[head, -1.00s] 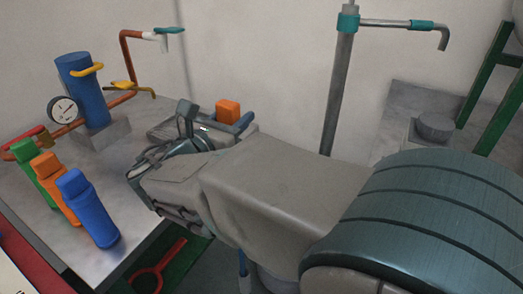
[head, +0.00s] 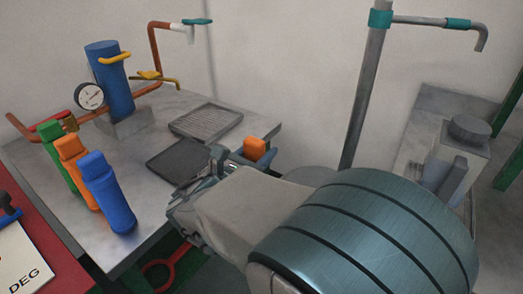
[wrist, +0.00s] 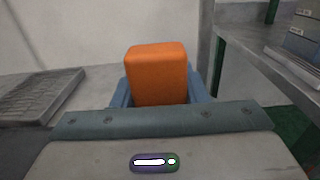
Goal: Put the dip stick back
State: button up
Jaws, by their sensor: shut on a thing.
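My gripper (wrist: 160,92) is shut on an orange block (wrist: 157,74), which looks like the dip stick's handle. Its blue fingers sit on either side of the block. In the head view the orange block (head: 255,148) and the blue fingers (head: 250,160) show past my wrist, at the right end of the metal table. The stick below the handle is hidden in both views. No dip stick hole shows. A grey box with a round cap (head: 470,130) stands at the right, apart from my gripper; I cannot tell whether it is the generator.
The metal table (head: 150,215) holds green, orange and blue bottles (head: 108,190), a blue cylinder (head: 110,80), a gauge (head: 90,96) and a grate (head: 205,121). A grey upright pipe (head: 365,85) stands behind my arm. A shelf (wrist: 265,50) is at right in the wrist view.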

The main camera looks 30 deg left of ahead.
jog(key=shift+f, duration=0.15)
jog(key=o, duration=1.3)
jog(key=shift+c, duration=0.2)
jog(key=shift+s+r, duration=0.2)
jog(key=shift+s, duration=0.05)
jog(key=s+a+p, duration=0.1)
jog(key=s+p, duration=0.1)
jog(key=s, duration=0.9)
jog(key=shift+s, duration=0.25)
